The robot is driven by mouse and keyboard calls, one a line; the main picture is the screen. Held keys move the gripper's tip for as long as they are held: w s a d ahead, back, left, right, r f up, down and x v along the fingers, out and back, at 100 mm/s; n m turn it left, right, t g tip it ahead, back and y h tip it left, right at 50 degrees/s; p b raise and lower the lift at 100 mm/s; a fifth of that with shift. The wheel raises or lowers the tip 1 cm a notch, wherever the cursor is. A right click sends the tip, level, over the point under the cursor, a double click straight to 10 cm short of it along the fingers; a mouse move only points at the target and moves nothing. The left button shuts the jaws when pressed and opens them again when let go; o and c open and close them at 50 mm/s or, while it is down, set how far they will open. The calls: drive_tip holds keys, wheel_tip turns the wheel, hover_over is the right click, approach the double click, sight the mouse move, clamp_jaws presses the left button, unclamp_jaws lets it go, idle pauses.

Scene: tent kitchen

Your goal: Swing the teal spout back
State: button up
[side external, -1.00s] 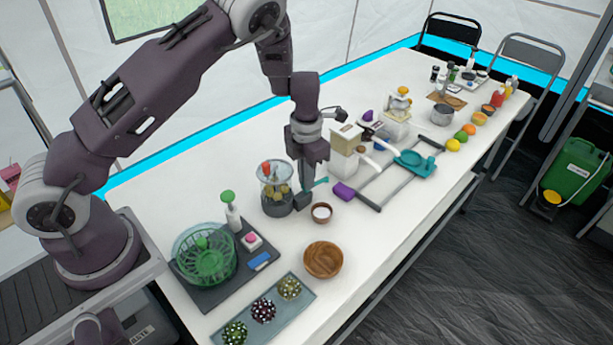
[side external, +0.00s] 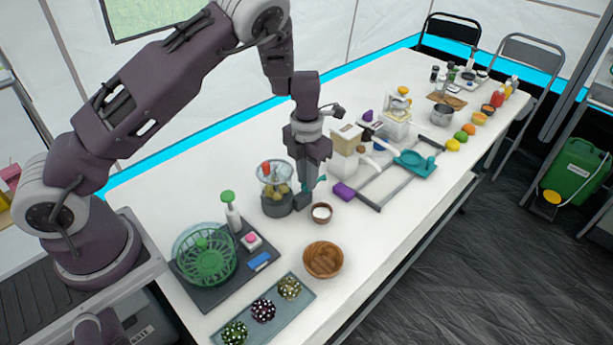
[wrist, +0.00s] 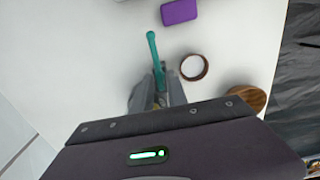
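The teal spout (wrist: 154,50) is a thin lever with a rounded end. In the wrist view it points up the picture, away from my gripper, and its near end lies between the fingers. In the side external view only a small part of the teal spout (side external: 321,180) shows beside my gripper (side external: 310,183), just right of the clear jar (side external: 272,190) with a dark base. In the wrist view my gripper (wrist: 160,92) has its fingers apart, one on each side of the spout's near end. I cannot tell whether they touch it. The spout's mount is mostly hidden.
A small brown bowl of white stuff (side external: 321,212) stands close on the right, with a purple block (side external: 344,191) beyond. A wooden bowl (side external: 323,260), a green spinner basket (side external: 204,254) and a tray of patterned balls (side external: 262,312) are nearer. A white dispenser (side external: 344,152) stands behind.

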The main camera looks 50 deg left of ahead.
drive_tip(key=shift+r, duration=0.1)
wheel_tip(320, 180, up, 7)
drive_tip(key=shift+f, duration=0.1)
idle(0.3)
drive_tip(key=shift+s+d+r, duration=0.1)
drive_tip(key=shift+s+r, duration=0.05)
drive_tip(key=shift+r, duration=0.2)
drive_tip(key=s+d+r+m+t+h, duration=0.1)
drive_tip(key=s+d+r+m+h, duration=0.1)
drive_tip(key=s+r+m, duration=0.55)
drive_tip(key=s+d+r+m+t+h, duration=0.1)
drive_tip(key=s+d+r+m, duration=0.1)
drive_tip(key=s+r+m, duration=0.55)
drive_tip(key=s+r+m+t+y, duration=0.1)
drive_tip(key=s+r+m, duration=0.2)
drive_tip(key=s+m, duration=0.3)
drive_tip(key=s+a+r+m+t+y, duration=0.1)
drive_tip(key=s+m, duration=0.6)
drive_tip(key=m, duration=0.8)
wheel_tip(320, 180, up, 2)
drive_tip(key=shift+s+t+y, duration=0.25)
drive_tip(key=shift+t+y, duration=0.25)
drive_tip(key=shift+t, duration=0.3)
